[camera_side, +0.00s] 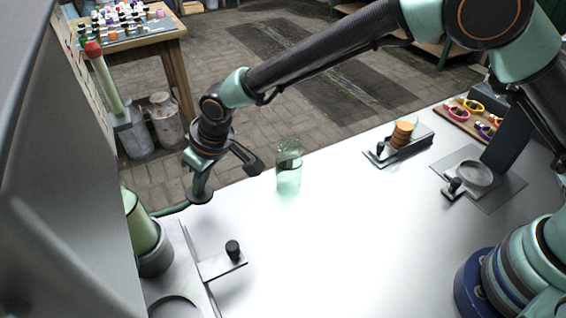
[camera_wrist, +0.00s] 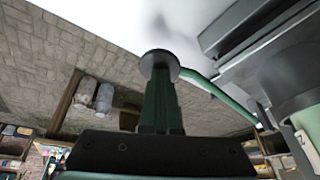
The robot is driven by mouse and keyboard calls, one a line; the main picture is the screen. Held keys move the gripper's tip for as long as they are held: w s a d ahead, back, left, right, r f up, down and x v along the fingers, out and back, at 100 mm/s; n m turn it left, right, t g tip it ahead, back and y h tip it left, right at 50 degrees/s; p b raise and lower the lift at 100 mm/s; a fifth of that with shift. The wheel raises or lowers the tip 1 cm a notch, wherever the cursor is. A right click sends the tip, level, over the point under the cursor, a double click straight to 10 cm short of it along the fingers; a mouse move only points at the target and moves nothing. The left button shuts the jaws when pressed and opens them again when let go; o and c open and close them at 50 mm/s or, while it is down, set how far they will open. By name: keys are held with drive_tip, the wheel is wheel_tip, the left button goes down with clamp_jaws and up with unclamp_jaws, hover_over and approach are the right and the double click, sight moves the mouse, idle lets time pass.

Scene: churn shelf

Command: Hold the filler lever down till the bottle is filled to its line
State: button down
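The filler lever (camera_side: 174,209) is a green rod running out from the filler's green cone (camera_side: 142,225) to a dark round pad (camera_side: 200,198). The lever also shows in the wrist view (camera_wrist: 205,85). My gripper (camera_side: 200,186) points down with its green fingers together, tips at the pad; in the wrist view the fingertips (camera_wrist: 160,88) end right at the pad (camera_wrist: 159,63). They look to be touching it from above, but I cannot be sure. A clear greenish bottle (camera_side: 289,165) stands upright on the counter, right of my gripper. Its lower part looks paler; its line is not clear.
A flat bracket with a black knob (camera_side: 232,250) stands low beside the filler. A holder with a stack of orange discs (camera_side: 402,134) and a small round dish (camera_side: 473,175) lie to the right. The middle of the counter (camera_side: 340,230) is clear.

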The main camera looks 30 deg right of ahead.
drive_tip(key=shift+a+r, duration=0.1)
drive_tip(key=shift+r, duration=0.65)
drive_tip(key=shift+w, duration=0.1)
drive_tip(key=shift+r, duration=0.8)
drive_tip(key=shift+w+r, duration=0.1)
drive_tip(key=shift+r, duration=0.35)
drive_tip(key=shift+r, duration=1.15)
